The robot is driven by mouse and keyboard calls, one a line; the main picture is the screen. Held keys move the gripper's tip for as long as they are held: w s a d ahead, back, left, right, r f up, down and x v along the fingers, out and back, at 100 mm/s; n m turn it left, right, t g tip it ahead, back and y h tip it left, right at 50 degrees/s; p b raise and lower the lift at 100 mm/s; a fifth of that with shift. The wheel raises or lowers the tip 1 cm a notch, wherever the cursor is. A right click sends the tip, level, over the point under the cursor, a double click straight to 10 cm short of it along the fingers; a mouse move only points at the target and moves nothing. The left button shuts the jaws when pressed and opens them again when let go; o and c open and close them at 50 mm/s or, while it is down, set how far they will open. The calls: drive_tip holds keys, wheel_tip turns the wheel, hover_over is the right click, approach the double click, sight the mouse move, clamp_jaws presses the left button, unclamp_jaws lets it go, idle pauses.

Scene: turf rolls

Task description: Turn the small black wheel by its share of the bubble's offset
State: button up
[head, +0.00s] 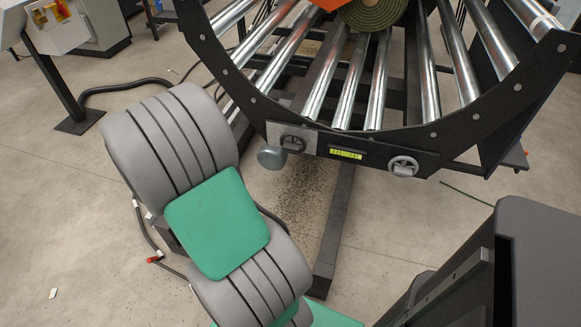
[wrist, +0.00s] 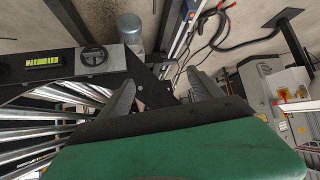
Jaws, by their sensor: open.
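The small black wheel (head: 293,142) is at the left end of the cradle's dark front plate, on a lighter bracket. It also shows in the wrist view (wrist: 93,55), left of my fingers. A yellow-green level vial (head: 346,153) sits right of it and shows in the wrist view too (wrist: 43,62). The bubble's exact offset is too small to read. A larger pale grey wheel (head: 403,166) is at the plate's right. My gripper (wrist: 160,93) is open, its two grey fingers apart with nothing between, not touching the wheel. The head view hides the fingers.
A grey rounded cylinder (head: 271,158) sticks out just left of the black wheel. Steel rollers (head: 350,85) fill the curved cradle, with a turf roll (head: 375,12) on top. Machine cabinets (wrist: 285,95) and a black hose (head: 125,86) lie beyond.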

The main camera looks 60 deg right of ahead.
drive_tip(key=shift+o, duration=0.7)
drive_tip(key=s+d+f+m+g+h+b, duration=0.1)
drive_tip(key=s+d+f+m+h+b, duration=0.1)
drive_tip(key=d+f, duration=0.9)
drive_tip(key=shift+s+d+f+m+h+b, duration=0.2)
drive_tip(key=shift+s+d+m+h+b, duration=0.35)
drive_tip(key=shift+s+b, duration=0.5)
drive_tip(key=shift+o, duration=0.4)
drive_tip(key=s+d+f+g+h+b, duration=0.1)
drive_tip(key=s+d+f+h+b, duration=0.1)
drive_tip(key=s+d+f+b, duration=0.1)
drive_tip(key=s+d+f, duration=0.1)
drive_tip(key=d+f, duration=0.1)
drive_tip(key=d, duration=0.1)
drive_tip(key=shift+s+f+m, duration=0.15)
drive_tip(key=shift+s+m, duration=0.1)
drive_tip(key=shift+m, duration=0.1)
drive_tip(key=h+b, duration=0.4)
approach(290, 150)
drive_tip(key=d, duration=0.2)
drive_tip(key=shift+t, duration=0.3)
drive_tip(key=d, duration=0.5)
drive_tip(key=w+d, duration=0.1)
drive_tip(key=d, duration=0.1)
drive_tip(key=shift+d+r+b, duration=0.2)
drive_tip(key=shift+d+b, duration=0.1)
drive_tip(key=shift+d, duration=0.1)
drive_tip(key=shift+c, duration=0.4)
drive_tip(key=c, duration=1.3)
